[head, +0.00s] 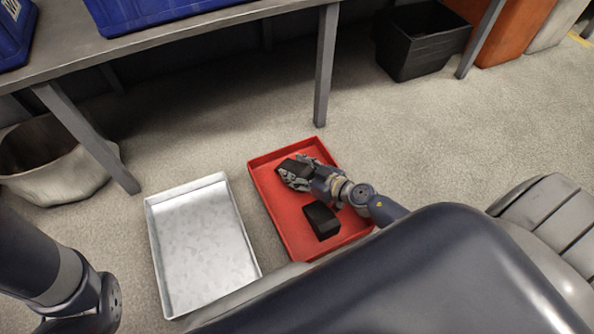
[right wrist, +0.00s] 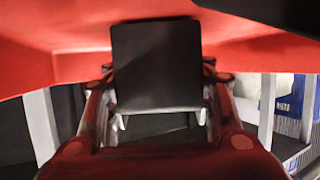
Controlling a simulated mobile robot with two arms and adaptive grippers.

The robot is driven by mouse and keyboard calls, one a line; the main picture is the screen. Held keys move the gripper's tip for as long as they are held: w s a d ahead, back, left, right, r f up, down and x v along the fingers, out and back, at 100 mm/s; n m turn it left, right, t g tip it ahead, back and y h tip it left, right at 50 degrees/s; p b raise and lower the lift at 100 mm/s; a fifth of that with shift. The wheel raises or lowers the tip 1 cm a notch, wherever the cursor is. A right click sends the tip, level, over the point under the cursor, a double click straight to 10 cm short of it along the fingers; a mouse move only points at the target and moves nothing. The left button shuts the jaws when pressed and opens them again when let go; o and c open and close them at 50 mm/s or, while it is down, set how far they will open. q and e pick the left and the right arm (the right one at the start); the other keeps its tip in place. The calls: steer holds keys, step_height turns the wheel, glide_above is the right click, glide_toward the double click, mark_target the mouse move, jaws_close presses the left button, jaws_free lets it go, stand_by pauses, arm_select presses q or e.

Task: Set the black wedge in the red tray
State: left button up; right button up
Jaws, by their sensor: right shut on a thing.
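The red tray (head: 274,206) lies on the floor right of centre in the head view. My right gripper (head: 292,176) is over the far part of this tray, shut on a black wedge (head: 291,166). In the right wrist view the held black wedge (right wrist: 156,66) stands between the two fingers, with red tray surfaces around it. Whether it touches the tray floor is unclear. A second black wedge-like block (head: 321,220) lies in the near part of the red tray, beside my right wrist. My left arm shows at the lower left, but its gripper is out of view.
A silver metal tray (head: 203,246), seemingly empty, lies left of the red tray. A table (head: 180,38) with blue bins (head: 150,12) stands behind. A black bin (head: 421,42) is at the back right, and a pale round container (head: 55,160) at the left.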

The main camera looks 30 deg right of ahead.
steer(key=shift+f, duration=0.1)
steer(key=o, duration=1.4)
steer(key=shift+f, duration=0.1)
steer(key=shift+r, duration=0.25)
steer(key=p+v, duration=0.4)
steer(key=v, duration=0.6)
steer(key=shift+s+r, duration=0.2)
steer(key=shift+s, duration=0.1)
steer(key=shift+s+d+r, duration=0.15)
steer(key=shift+s+d, duration=0.15)
steer(key=shift+s, duration=0.3)
